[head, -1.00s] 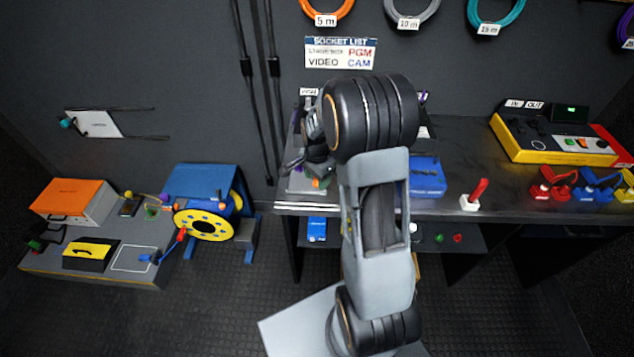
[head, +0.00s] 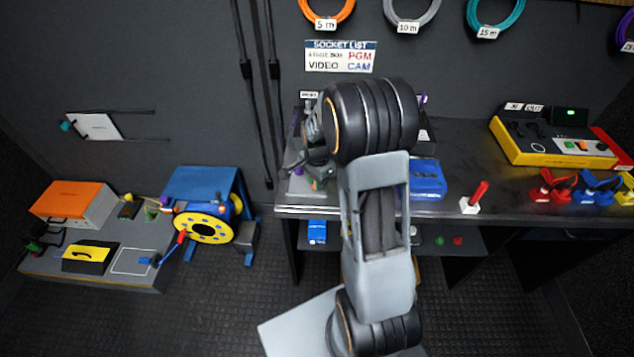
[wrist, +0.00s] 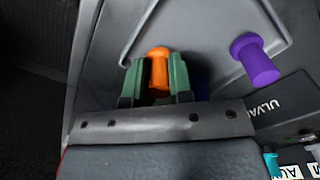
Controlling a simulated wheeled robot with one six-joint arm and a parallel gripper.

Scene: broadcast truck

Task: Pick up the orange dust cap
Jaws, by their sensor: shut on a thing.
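The orange dust cap (wrist: 159,72) is between the two green fingers of my gripper (wrist: 156,78) in the wrist view. The fingers are shut on it, one on each side, and its rounded top shows between them. It is over a grey tray or panel surface; I cannot tell whether it touches that surface. In the head view my gripper (head: 318,178) is at the left end of the bench, partly hidden by my arm, and the orange cap cannot be made out there.
A purple cap (wrist: 255,60) stands to the right of my gripper in the wrist view. A dark box marked ULVA (wrist: 280,105) is at the lower right.

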